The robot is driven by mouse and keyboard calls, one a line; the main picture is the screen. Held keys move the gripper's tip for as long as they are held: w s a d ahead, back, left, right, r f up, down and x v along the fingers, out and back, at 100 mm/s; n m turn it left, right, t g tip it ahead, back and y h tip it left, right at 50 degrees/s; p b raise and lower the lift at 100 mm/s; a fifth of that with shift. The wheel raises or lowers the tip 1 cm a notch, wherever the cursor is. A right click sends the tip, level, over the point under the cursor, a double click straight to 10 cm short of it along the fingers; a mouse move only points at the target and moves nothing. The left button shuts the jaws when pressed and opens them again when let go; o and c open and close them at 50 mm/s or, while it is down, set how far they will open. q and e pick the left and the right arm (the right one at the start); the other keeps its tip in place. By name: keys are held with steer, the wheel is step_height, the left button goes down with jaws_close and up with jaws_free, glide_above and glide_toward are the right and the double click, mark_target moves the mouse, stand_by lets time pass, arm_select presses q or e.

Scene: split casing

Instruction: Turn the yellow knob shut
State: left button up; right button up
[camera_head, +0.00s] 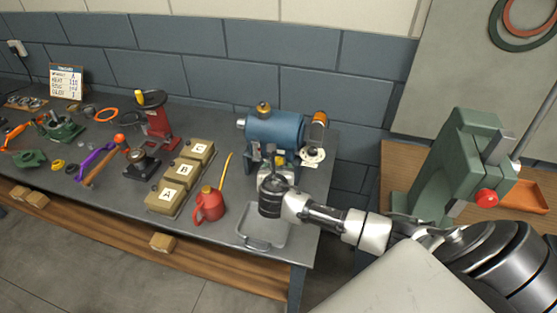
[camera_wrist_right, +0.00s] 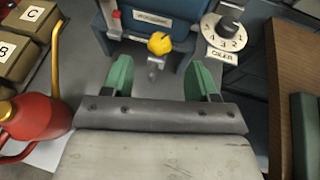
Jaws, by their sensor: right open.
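The yellow knob (camera_wrist_right: 160,44) sits on the front of the blue tank (camera_head: 275,128), above a small metal spout, in the right wrist view. In the head view the knob (camera_head: 280,161) is small and partly crowded by my gripper. My right gripper (camera_wrist_right: 165,78) is open, with its two green fingers apart and nothing between them. The knob lies beyond the fingertips, roughly centred between them and apart from them. In the head view the right gripper (camera_head: 273,168) is in front of the tank. My left gripper is not in view.
A red oil can (camera_head: 209,205) stands left of my right gripper. A grey tray (camera_head: 263,238) lies below the gripper. A numbered dial (camera_wrist_right: 228,30) is right of the knob. Lettered boxes (camera_head: 181,170) stand at left. A green press (camera_head: 462,165) stands at right.

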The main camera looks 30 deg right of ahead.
mark_target(279, 161)
steer(key=shift+x, duration=3.2)
steer(key=c, duration=0.9)
